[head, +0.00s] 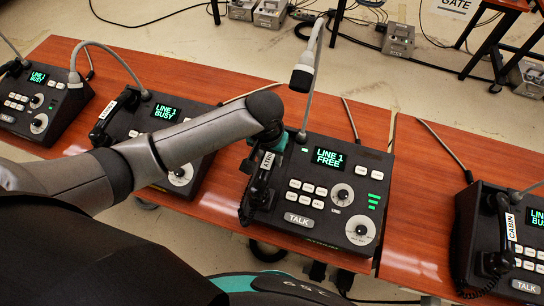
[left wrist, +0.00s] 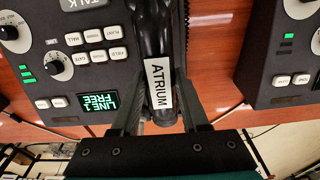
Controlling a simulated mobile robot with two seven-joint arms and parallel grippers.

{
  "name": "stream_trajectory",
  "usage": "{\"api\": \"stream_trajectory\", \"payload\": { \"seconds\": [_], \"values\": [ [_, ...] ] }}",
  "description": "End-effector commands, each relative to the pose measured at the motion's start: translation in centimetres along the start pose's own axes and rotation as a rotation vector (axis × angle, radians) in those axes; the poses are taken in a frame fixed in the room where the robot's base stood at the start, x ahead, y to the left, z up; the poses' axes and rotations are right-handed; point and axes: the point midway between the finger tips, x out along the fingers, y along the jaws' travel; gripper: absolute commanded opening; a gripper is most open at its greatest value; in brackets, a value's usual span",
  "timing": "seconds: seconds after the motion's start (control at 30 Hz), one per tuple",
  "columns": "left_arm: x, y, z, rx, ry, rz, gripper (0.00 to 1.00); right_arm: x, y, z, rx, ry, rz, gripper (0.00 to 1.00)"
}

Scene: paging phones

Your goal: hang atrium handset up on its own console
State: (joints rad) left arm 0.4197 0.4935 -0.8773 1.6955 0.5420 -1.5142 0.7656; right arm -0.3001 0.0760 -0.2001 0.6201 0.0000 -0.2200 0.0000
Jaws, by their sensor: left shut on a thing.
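The atrium handset (head: 262,178) is black with a white label. It lies lengthwise along the left side of the atrium console (head: 318,233), whose green screen reads LINE 1 FREE. My left gripper (head: 264,157) is at the handset's far end. In the left wrist view the gripper (left wrist: 160,82) has one finger on each side of the handset (left wrist: 153,35), shut on it by the ATRIUM label. The console (left wrist: 45,75) is beside it there. Whether the handset rests fully in its cradle is hidden. My right gripper is out of view.
A console reading LINE 1 BUSY (head: 165,113) with its own handset stands to the left, partly behind my arm. The cabin console (head: 525,240) stands on the right table. A thin gooseneck microphone (head: 304,72) rises behind the atrium console. Bare wood (head: 405,215) shows right of it.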

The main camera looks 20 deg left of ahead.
Motion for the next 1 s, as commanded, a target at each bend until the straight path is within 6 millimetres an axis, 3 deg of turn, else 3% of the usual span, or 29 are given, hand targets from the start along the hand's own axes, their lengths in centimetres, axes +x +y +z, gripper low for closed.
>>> {"api": "stream_trajectory", "payload": {
  "seconds": [0.27,0.5,0.9,0.93,1.0],
  "values": [
    [0.2,0.0,-2.2,0.000,0.002,0.001,0.00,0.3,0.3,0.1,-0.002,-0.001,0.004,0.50],
    [3.6,0.0,-1.6,0.002,-0.001,0.000,0.00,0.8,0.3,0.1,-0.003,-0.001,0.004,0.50],
    [4.0,0.0,-1.5,0.001,0.000,0.001,0.00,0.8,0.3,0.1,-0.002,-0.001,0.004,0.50],
    [4.0,0.0,-1.5,0.002,-0.001,0.000,0.48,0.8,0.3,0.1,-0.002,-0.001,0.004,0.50],
    [4.0,0.0,-1.5,0.002,-0.001,0.000,0.56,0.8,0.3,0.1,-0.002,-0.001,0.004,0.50]
  ]
}}
